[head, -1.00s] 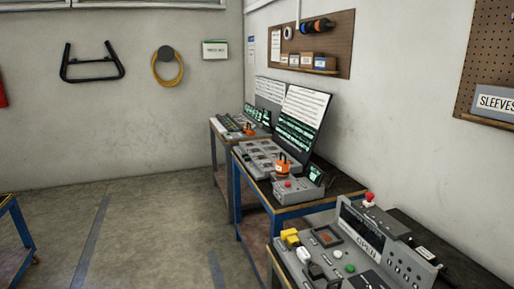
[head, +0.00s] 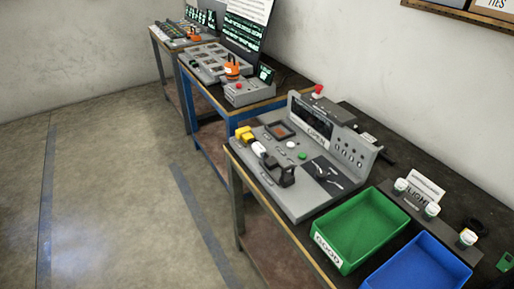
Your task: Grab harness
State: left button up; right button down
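I cannot make out a harness for certain in the head view. The nearest bench (head: 236,209) carries a grey test station (head: 298,208) with a small screen panel reading "OPEN". Yellow (head: 244,134), white (head: 258,149) and black (head: 286,176) connector-like parts sit along the station's left side. Neither of my grippers is in view.
A green bin (head: 362,228) labelled "GOOD" and a blue bin (head: 420,268) stand on the near bench, with several white-topped buttons behind them. Further benches with consoles (head: 205,62) line the wall. The concrete floor (head: 110,150) at left is clear.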

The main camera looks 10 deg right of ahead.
aim_at(271, 163)
jog(key=i+j, duration=0.2)
jog(key=j+z, duration=0.15)
jog(key=z, duration=0.2)
jog(key=i+j+z, duration=0.1)
jog(key=z, duration=0.3)
jog(key=j+z, duration=0.35)
jog(key=l+z, duration=0.1)
jog(key=z, duration=0.4)
